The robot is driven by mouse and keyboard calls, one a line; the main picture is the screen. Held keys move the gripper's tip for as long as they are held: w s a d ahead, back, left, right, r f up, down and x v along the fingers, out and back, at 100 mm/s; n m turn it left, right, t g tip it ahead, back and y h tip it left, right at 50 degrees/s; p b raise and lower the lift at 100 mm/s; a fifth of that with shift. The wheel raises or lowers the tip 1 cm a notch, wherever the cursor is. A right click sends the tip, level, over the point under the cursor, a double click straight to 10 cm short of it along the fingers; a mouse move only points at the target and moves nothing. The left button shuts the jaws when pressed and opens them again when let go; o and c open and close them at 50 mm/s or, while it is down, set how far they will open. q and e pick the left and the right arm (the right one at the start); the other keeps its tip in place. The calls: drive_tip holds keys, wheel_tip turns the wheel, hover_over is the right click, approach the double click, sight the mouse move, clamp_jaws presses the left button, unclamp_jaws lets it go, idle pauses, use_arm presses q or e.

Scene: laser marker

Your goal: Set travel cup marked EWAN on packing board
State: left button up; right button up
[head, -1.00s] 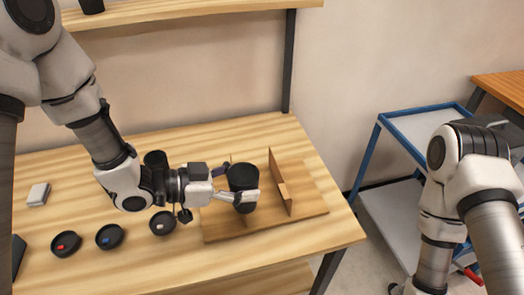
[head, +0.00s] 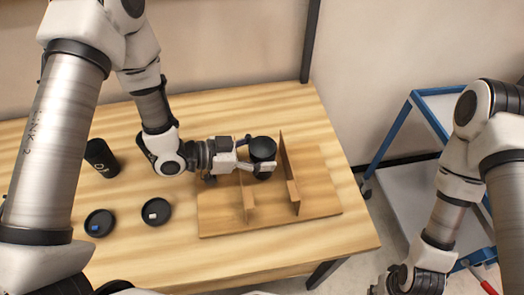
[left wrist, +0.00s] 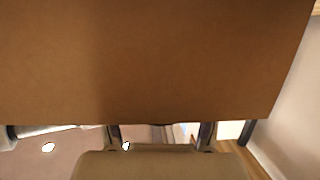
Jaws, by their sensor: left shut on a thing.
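A dark travel cup (head: 263,148) is held upright in my left gripper (head: 258,164), which is shut on it, over the wooden packing board (head: 225,221). The cup is between the board's two upright dividers, toward the back. Fingers cover its lower part, so I cannot tell whether its base touches the board. No name shows on it. A second dark cup (head: 102,159) with pale lettering, only partly readable, stands tilted-looking on the table at the left. The left wrist view is mostly filled by a brown panel (left wrist: 150,60). My right gripper is out of view.
The right divider (head: 290,175) stands close beside the held cup and the left divider (head: 247,195) is in front of it. Two round black dishes, one with a blue piece (head: 97,223) and one with a white piece (head: 156,212), lie left of the board. A blue-framed trolley (head: 398,128) stands at the right.

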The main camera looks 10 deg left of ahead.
use_arm(q)
drive_tip(key=shift+s+r, duration=0.1)
drive_tip(key=shift+f, duration=0.2)
drive_tip(key=o, duration=0.7)
drive_tip(key=shift+o, duration=0.2)
drive_tip(key=shift+r, duration=0.15)
drive_tip(key=shift+a+r, duration=0.1)
drive_tip(key=p+v, duration=0.1)
drive_tip(key=v, duration=1)
drive_tip(key=shift+a, duration=0.3)
